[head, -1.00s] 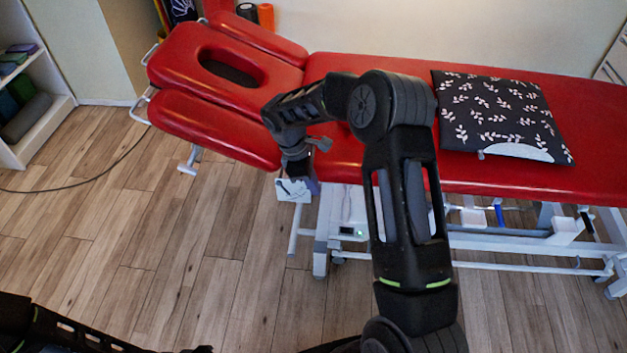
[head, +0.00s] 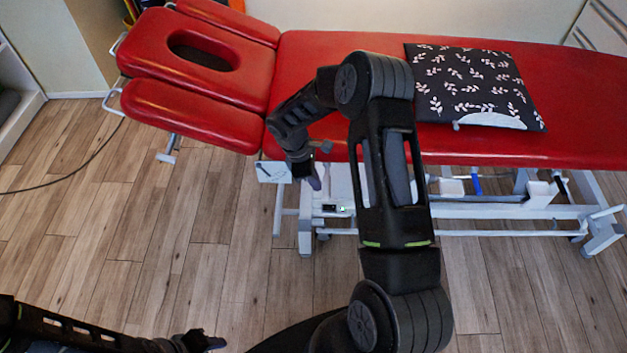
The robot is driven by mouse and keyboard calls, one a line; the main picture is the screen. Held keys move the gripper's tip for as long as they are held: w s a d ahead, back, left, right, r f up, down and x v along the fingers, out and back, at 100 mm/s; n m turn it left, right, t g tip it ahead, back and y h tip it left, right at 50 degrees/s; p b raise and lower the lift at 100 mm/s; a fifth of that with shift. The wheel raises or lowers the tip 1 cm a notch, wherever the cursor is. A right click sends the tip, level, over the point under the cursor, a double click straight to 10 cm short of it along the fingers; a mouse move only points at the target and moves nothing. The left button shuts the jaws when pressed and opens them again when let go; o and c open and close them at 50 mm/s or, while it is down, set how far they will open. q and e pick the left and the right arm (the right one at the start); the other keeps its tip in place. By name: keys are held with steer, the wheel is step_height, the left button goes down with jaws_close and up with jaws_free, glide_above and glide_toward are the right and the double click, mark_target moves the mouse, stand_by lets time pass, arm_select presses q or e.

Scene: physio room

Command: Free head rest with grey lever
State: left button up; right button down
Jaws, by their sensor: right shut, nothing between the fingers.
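The red head rest (head: 150,55) with its dark oval hole is at the upper left, at the end of the red treatment table (head: 330,50). My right gripper (head: 314,182) is shut and empty, pointing down just in front of that edge, beside a small white plate with a dark mark (head: 272,172). Whether it touches anything there I cannot tell. My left gripper (head: 212,342) is low at the bottom edge, far from the table; its fingers are unclear.
Red arm pads (head: 185,115) flank the head rest. A black leaf-patterned pillow (head: 475,85) lies on the table. The white table frame (head: 510,212) stands below. A dark cable (head: 75,180) crosses the wooden floor at left. The floor in front is clear.

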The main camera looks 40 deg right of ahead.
steer(key=shift+s+d+n, duration=0.3)
steer(key=shift+s+n, duration=0.1)
steer(key=shift+n, duration=0.1)
steer(key=shift+s+d+n+t, duration=0.3)
steer(key=shift+s+d+n, duration=0.2)
steer(key=shift+n, duration=0.2)
steer(key=s+d+n+t, duration=0.1)
steer(key=s+d+n, duration=0.1)
steer(key=d+n, duration=0.3)
steer(key=shift+s+d+n+t+h, duration=0.2)
steer(key=shift+s+n+t+h, duration=0.1)
steer(key=shift+s, duration=0.05)
steer(key=shift+d+r, duration=0.1)
